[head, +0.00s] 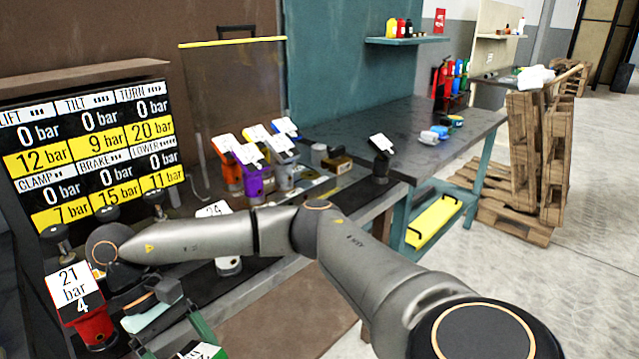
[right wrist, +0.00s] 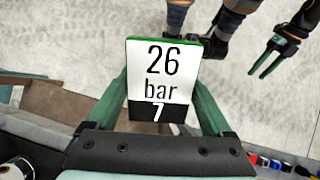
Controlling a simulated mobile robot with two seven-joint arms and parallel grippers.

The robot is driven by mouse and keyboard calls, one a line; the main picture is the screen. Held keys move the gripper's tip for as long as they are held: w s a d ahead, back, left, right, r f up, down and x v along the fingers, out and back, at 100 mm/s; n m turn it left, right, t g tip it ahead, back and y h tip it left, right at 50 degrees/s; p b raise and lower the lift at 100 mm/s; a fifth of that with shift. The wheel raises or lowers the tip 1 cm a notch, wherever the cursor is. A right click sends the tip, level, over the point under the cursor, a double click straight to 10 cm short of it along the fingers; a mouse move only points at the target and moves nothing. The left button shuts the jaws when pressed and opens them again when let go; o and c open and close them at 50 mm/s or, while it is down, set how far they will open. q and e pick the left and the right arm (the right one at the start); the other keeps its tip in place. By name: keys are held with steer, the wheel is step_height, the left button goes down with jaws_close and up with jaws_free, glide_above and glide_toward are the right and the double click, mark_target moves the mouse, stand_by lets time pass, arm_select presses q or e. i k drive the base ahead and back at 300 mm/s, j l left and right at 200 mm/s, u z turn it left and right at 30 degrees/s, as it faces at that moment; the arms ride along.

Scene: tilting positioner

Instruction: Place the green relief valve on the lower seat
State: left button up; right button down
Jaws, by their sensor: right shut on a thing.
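My right gripper (head: 178,345) is shut on the green relief valve, at the bottom left of the head view. Only the valve's tag (head: 204,350) shows there, cut off by the frame edge. In the right wrist view the green-edged tag (right wrist: 160,75) reads 26 bar, 7, between the green fingers; the valve body is hidden behind it. My left gripper (right wrist: 268,60) is open and empty at the top right of the right wrist view. Dark round-topped fittings (head: 106,213) stand below the pressure board; I cannot tell which is the lower seat.
The pressure board (head: 90,145) shows LOWER at 0 bar, 11 bar below. A red valve (head: 95,328) tagged 21 bar, 4 stands at left; a white valve (head: 228,265) sits behind my arm. An orange valve (head: 230,172) and a purple valve (head: 255,185) stand on the bench among others.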

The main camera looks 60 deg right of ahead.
mark_target(310, 176)
steer(key=k+l+z, duration=0.2)
steer(key=l, duration=1.05)
steer(key=i, duration=0.1)
